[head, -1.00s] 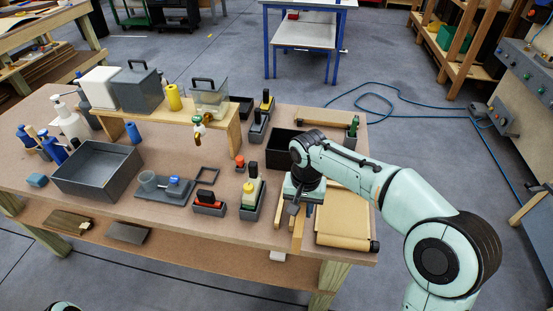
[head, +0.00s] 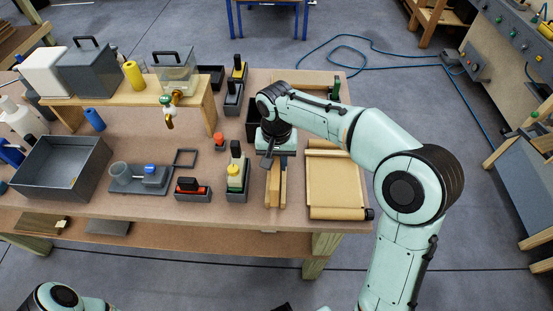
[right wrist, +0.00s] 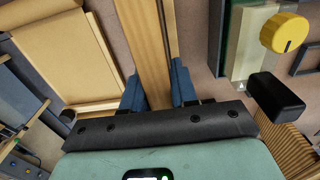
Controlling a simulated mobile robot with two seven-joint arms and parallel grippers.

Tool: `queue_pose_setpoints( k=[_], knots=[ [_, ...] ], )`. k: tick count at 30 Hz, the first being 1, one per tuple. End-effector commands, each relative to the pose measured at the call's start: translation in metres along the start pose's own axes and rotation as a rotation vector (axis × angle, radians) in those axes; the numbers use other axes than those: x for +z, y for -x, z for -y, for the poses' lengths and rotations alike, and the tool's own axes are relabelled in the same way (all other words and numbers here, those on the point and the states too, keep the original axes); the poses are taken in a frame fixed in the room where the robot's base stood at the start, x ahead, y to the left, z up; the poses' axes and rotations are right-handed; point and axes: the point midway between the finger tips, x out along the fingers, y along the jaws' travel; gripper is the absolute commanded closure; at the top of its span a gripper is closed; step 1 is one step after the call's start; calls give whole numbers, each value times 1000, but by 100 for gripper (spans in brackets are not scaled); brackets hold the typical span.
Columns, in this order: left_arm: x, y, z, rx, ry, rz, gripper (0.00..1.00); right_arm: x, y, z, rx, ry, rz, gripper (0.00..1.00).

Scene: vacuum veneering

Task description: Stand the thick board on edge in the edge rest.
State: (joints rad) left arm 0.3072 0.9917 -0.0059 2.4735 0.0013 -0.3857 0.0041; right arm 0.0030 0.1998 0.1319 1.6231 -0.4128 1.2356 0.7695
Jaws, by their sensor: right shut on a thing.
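My right gripper (head: 277,160) is over the front right part of the workbench, pointing down. In the right wrist view its two blue fingers (right wrist: 157,88) are shut on a long light-wood piece, the thick board (right wrist: 146,40). In the head view the board (head: 274,188) runs toward the front edge of the bench, partly hidden under the gripper. A narrow dark gap and a second wooden strip run along its side; this may be the edge rest, but I cannot tell whether the board sits in it. My left gripper is not in view.
A tan roll or sheet (head: 335,186) lies just right of the board. A grey bin (head: 62,167) and a wooden riser (head: 200,107) are farther left. The bench's front edge is close.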

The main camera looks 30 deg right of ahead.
Motion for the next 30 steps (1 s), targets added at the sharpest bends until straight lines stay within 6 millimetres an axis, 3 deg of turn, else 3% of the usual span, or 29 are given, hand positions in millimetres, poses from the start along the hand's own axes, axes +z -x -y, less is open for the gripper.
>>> queue_pose_setpoints(
  k=[15,30],
  knots=[
    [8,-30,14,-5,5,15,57,0,-47,0,0,1,1,100],
    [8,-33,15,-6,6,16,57,0,-51,0,-1,0,-1,100]
  ],
)
